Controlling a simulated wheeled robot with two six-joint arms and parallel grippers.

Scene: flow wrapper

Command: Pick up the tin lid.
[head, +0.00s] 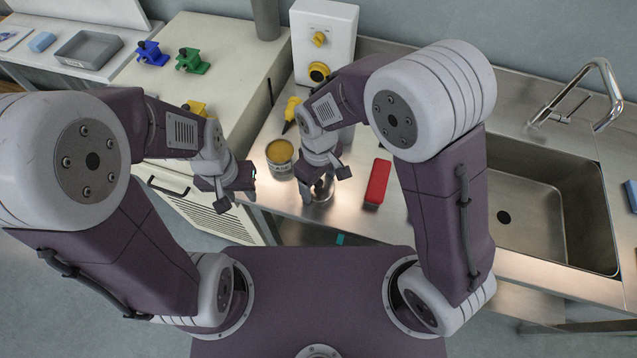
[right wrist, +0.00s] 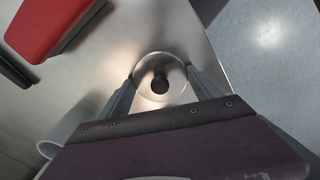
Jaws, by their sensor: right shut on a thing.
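The tin lid (right wrist: 148,66) is a shiny round metal disc with a black knob at its middle. In the right wrist view it sits between the two fingers of my right gripper (right wrist: 161,76), which is shut on its rim. In the head view the lid (head: 324,196) is partly hidden under my right gripper (head: 322,188), low over the steel counter near its front edge; I cannot tell whether it touches the counter. The open tin (head: 281,168), with yellowish contents, stands just left of it. My left gripper (head: 226,198) hangs left of the tin; its jaw opening is unclear.
A red block (head: 378,183) lies on the counter to the right of my right gripper. A sink (head: 545,200) is further right. A white control box (head: 322,45) stands behind, with a yellow-handled tool (head: 291,110) before it. The counter's front edge is close.

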